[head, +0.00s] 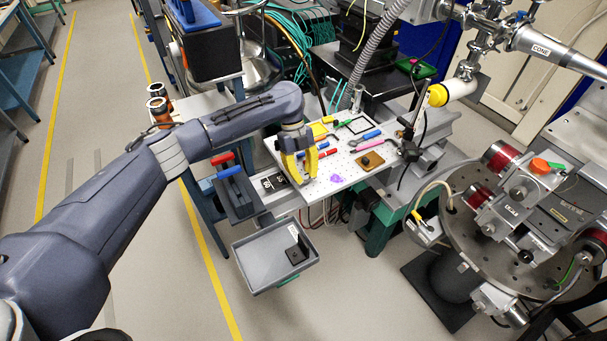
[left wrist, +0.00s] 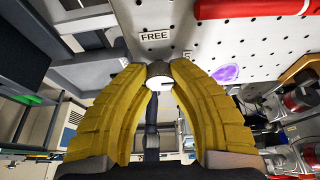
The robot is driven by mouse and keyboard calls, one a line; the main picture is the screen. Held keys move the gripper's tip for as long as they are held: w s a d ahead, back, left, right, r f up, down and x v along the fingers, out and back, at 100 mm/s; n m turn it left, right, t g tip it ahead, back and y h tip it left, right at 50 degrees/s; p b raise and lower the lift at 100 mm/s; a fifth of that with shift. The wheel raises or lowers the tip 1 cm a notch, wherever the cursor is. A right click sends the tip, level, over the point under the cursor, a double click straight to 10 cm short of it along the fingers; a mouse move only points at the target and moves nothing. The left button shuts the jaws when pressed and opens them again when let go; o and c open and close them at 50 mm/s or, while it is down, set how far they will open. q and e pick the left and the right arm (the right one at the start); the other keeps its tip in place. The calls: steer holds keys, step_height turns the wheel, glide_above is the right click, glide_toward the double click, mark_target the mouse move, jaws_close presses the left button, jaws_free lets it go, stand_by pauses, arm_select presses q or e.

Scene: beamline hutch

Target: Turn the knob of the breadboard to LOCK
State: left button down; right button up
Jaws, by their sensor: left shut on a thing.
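The breadboard (head: 340,165) is a white perforated plate with loose tools on it. Its underside or face with holes also shows in the left wrist view (left wrist: 255,35). My left gripper (head: 302,180) has yellow fingers and is at the board's near left edge. In the left wrist view, its fingertips (left wrist: 159,72) close on a small dark knob with a pale round end (left wrist: 158,83). The fingers hide most of the knob, so its pointing direction cannot be told. A label reading FREE (left wrist: 155,36) is just beyond it. Another label (left wrist: 186,56) is mostly covered by a finger.
A grey tray (head: 262,278) with a black part stands below the board. A brown block (head: 370,161), a purple patch (head: 335,179) and several coloured tools lie on the board. Red-handled and blue-handled items (head: 229,171) stand left of it. A round metal stage (head: 480,240) fills the right.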

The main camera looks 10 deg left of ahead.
arm_select(q)
steer(key=shift+s+d, duration=0.15)
steer(key=shift+d, duration=0.1)
steer(key=c, duration=1.5)
jaws_free()
steer(key=o, duration=0.5)
steer(key=shift+a, duration=0.1)
steer(key=shift+c, duration=0.2)
steer(key=v, duration=1.2)
steer(key=shift+w+r, duration=0.1)
steer(key=shift+w, duration=0.1)
